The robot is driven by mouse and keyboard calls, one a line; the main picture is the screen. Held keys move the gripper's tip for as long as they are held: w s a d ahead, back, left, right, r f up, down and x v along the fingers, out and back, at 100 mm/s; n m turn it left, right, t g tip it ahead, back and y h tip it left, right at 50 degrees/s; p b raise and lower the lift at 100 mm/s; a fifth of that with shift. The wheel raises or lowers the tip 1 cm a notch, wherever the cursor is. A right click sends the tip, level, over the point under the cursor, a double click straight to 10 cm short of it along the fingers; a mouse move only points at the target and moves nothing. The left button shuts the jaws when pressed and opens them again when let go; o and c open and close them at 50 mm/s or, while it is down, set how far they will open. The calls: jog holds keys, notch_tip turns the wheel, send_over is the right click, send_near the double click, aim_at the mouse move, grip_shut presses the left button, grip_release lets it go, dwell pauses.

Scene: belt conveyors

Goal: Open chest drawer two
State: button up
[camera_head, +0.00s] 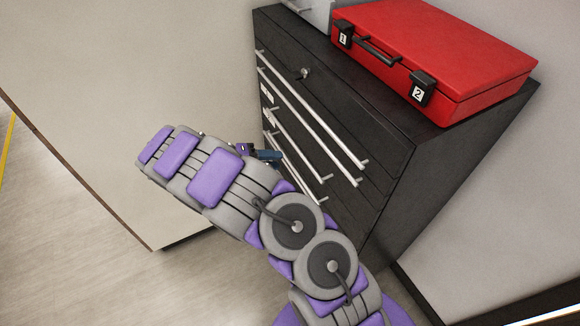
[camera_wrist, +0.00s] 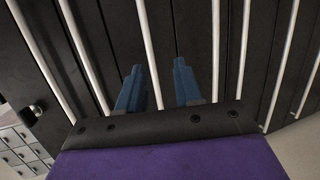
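The black chest (camera_head: 440,165) stands right of centre in the head view, with several long silver bar handles across its front. The drawers look shut; small white labels are too small to read, so I cannot tell which is drawer two. My gripper (camera_head: 266,156) is close to the chest front at its left side, partly hidden by my arm. In the wrist view my gripper (camera_wrist: 158,75) has its two blue fingers apart, pointing at the drawer fronts. One silver handle (camera_wrist: 148,40) runs between the fingers, nearer the left one. Another handle (camera_wrist: 216,45) passes right of the right finger. Contact is unclear.
A red case (camera_head: 440,50) with latches marked 1 and 2 lies on top of the chest. A lock (camera_head: 305,73) sticks out of the upper front. A pale panel (camera_head: 150,80) stands to the left. Grey floor (camera_head: 80,230) is free at lower left.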

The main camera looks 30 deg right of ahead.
aim_at(292, 166)
jog(key=w+a+f+n+t+h, duration=0.1)
jog(key=w+a+f+n+t, duration=0.2)
jog(key=a+f, duration=0.6)
jog(key=shift+m, duration=0.6)
jog(key=x, duration=1.2)
jog(key=w+b+x, duration=0.1)
jog(key=x, duration=0.5)
jog(key=shift+d+f, duration=0.15)
jog(key=shift+d, duration=0.15)
jog(key=shift+c, duration=0.2)
jog(key=shift+s, duration=0.1)
grip_shut()
jog(key=shift+f, duration=0.1)
